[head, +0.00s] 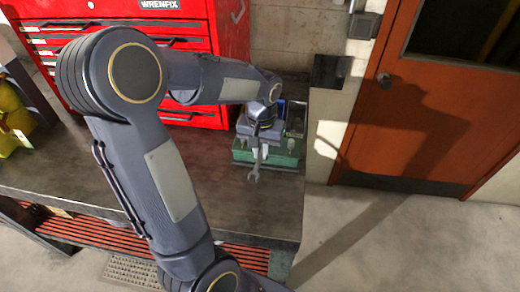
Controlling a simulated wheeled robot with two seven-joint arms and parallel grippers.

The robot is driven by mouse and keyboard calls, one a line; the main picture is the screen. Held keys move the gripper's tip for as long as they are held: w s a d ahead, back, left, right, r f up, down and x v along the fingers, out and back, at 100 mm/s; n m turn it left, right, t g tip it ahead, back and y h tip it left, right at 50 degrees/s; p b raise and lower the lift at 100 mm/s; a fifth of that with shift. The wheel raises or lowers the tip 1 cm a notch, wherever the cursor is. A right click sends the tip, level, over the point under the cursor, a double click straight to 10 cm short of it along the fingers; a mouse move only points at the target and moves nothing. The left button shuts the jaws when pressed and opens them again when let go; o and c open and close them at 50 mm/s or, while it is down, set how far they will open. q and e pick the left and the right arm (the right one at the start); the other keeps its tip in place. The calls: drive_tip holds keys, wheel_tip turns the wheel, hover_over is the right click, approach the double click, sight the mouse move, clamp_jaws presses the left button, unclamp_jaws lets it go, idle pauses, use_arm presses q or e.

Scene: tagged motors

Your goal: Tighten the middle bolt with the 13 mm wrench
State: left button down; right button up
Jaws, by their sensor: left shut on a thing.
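My left gripper (264,128) is at the right end of the workbench, shut on a grey wrench (256,163). The wrench points down in the picture, with its open jaw toward the front of the bench. Its size mark is too small to read. Behind and around it is a green block (284,159) with pale bolt-like studs (290,146) along its top. The wrench crosses in front of the block's middle, so the middle bolt is hidden or cannot be told apart. I cannot tell whether the wrench touches a bolt. My right gripper does not show.
The dark workbench (215,205) is bare in front of the block. A red tool chest (215,50) stands behind my arm. A blue item (281,107) and a dark box (296,118) sit behind the block. An orange door (420,120) is at the right.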

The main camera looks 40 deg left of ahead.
use_arm(q)
drive_tip(key=shift+s+f, duration=0.15)
drive_tip(key=shift+f, duration=0.05)
idle(0.5)
drive_tip(key=shift+a+f+m, duration=0.1)
drive_tip(key=shift+f+m, duration=0.05)
drive_tip(key=shift+m, duration=0.15)
drive_tip(key=shift+r, duration=0.3)
idle(0.4)
drive_tip(key=shift+f, duration=0.15)
idle(0.7)
drive_tip(key=shift+r+p, duration=0.8)
drive_tip(key=shift+r, duration=0.1)
idle(0.4)
drive_tip(key=shift+r+p, duration=0.8)
drive_tip(key=shift+r, duration=0.15)
